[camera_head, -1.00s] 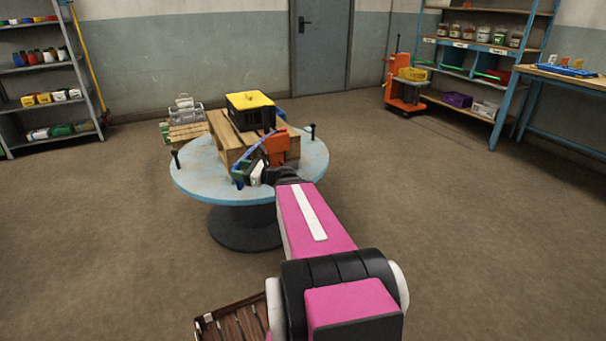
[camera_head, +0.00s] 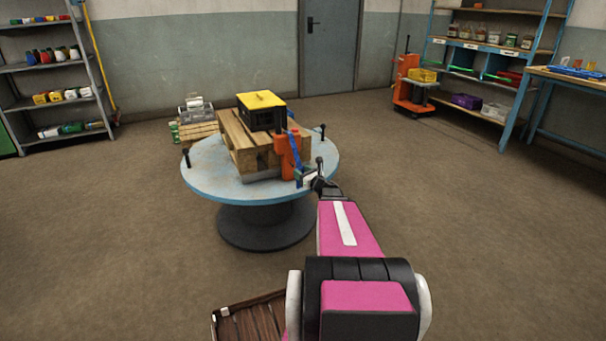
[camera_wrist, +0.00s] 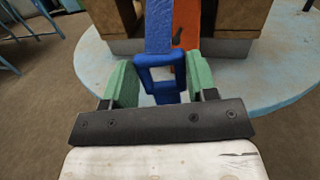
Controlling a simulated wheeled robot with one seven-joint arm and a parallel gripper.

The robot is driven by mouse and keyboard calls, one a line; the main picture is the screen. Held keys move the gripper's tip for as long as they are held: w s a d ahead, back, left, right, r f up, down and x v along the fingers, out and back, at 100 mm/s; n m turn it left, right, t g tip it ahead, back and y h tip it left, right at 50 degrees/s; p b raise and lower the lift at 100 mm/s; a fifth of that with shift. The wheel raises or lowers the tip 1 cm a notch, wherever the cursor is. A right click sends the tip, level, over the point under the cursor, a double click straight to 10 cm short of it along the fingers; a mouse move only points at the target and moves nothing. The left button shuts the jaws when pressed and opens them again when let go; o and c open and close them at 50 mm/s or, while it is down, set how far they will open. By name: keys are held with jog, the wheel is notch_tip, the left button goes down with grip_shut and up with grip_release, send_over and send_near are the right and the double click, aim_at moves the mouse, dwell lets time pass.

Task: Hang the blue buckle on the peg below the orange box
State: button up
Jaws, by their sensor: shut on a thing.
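The blue buckle (camera_wrist: 161,74) is a square frame with an open window, on a blue strap (camera_wrist: 159,30) that runs up and away in the wrist view. My gripper (camera_wrist: 160,84) has its green fingers shut on the buckle from both sides. In the head view my gripper (camera_head: 314,184) is at the near right edge of the round table. An orange box (camera_head: 285,165) stands by the wooden crate there, with the blue strap beside it. Orange also shows behind the strap in the wrist view (camera_wrist: 187,22). A small dark peg (camera_wrist: 178,37) shows just beyond the buckle, apart from its window.
The round pale blue table (camera_head: 215,178) has dark upright posts at its rim, at the left (camera_head: 186,158), back right (camera_head: 322,132) and near right (camera_head: 320,164). A wooden crate (camera_head: 238,140) carries a black box with a yellow lid (camera_head: 261,100).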

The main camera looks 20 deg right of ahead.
jog(key=shift+w+a+f, duration=0.1)
jog(key=shift+w+f, duration=0.1)
jog(key=shift+w, duration=1.95)
jog(key=shift+w+a+f, duration=0.1)
jog(key=shift+w+f, duration=0.05)
jog(key=shift+w, duration=2)
jog(key=shift+w+f, duration=0.3)
jog(key=shift+w, duration=0.25)
jog(key=o, duration=1)
jog(key=shift+o, duration=0.2)
jog(key=shift+s, duration=0.1)
